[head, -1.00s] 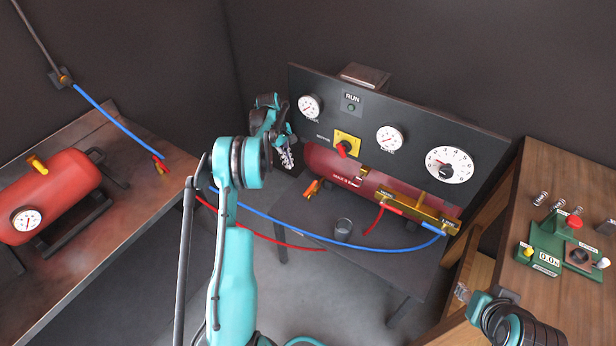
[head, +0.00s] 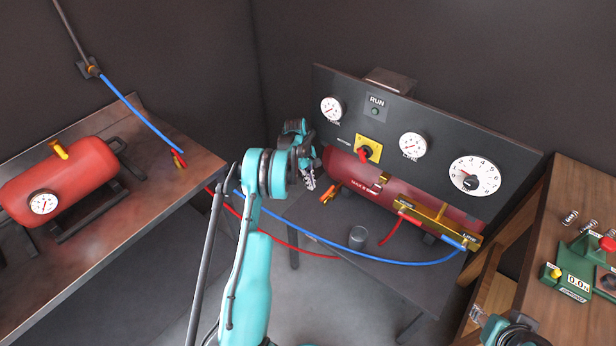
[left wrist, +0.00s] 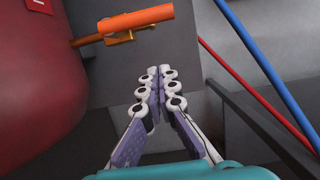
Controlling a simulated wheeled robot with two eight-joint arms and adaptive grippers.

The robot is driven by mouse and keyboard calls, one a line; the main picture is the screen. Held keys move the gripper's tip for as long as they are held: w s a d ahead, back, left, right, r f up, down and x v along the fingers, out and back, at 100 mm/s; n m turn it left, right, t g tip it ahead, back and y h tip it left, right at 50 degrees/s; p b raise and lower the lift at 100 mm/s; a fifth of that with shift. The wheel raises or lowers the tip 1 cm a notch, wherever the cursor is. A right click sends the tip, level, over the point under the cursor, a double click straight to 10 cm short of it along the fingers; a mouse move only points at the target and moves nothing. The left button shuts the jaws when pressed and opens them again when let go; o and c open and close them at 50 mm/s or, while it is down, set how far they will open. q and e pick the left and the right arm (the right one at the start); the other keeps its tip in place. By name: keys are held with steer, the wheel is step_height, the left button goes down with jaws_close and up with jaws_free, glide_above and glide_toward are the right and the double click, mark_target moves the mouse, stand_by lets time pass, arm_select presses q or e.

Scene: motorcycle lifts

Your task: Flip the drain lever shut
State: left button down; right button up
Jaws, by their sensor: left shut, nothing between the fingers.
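The drain lever (head: 329,193) is a small orange handle on a brass valve at the left end of the dark red tank (head: 370,183). In the left wrist view the lever (left wrist: 138,25) sticks out from the tank's side, above and left of the fingertips. My left gripper (head: 309,182) is shut and empty, just left of the lever in the head view. Its fingertips (left wrist: 158,72) meet in the left wrist view, with a gap to the lever. My right gripper (head: 477,313) is small at the lower right; its finger state is unclear.
A dark panel (head: 445,122) with gauges and a yellow plate with a red knob (head: 367,150) stands behind the tank. A grey cup (head: 358,237) stands on the dark table. A blue hose (head: 400,263) and a red hose (head: 262,230) run past my left arm.

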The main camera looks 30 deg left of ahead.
mark_target(327, 193)
arm_select(q)
steer(key=shift+s+d+f+b, duration=0.1)
steer(key=shift+d+b, duration=0.25)
steer(key=shift+d, duration=0.7)
steer(key=shift+s+d+f+b, duration=0.1)
steer(key=shift+d+b, duration=0.2)
steer(key=shift+d, duration=0.75)
steer(key=shift+d, duration=0.1)
